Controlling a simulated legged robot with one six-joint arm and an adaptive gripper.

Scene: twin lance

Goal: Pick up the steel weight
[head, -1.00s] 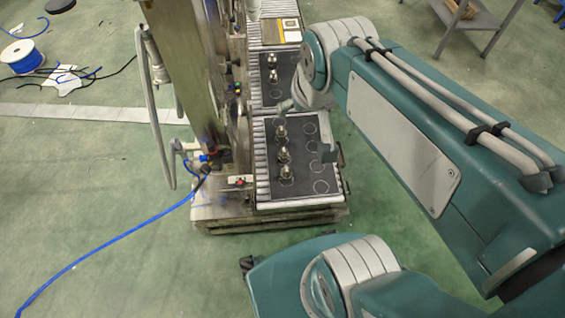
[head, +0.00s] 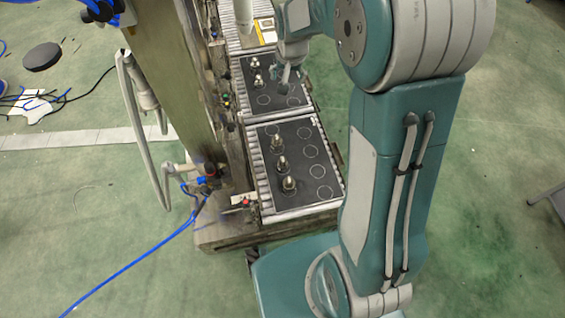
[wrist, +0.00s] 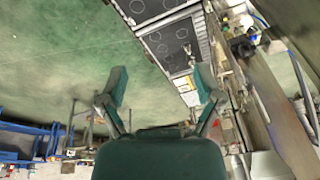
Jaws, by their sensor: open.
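Several small steel weights stand upright on two dark trays. On the near tray (head: 311,191), weights (head: 282,163) stand in a row along the left side, beside empty drawn circles. On the far tray (head: 284,104), two weights (head: 258,82) stand at the left. My gripper (head: 285,76) is over the far tray's right part, partly hidden by my arm. In the wrist view my gripper (wrist: 162,86) has its fingers wide apart with nothing between them. The far tray (wrist: 165,52) with a weight (wrist: 187,50) shows beyond the fingertips.
The trays lie on a roller conveyor (head: 263,197). A tall metal column (head: 165,75) and a bent grey rail (head: 140,130) stand close on its left. A blue hose (head: 130,265) lies on the green floor. The floor right of the conveyor is open.

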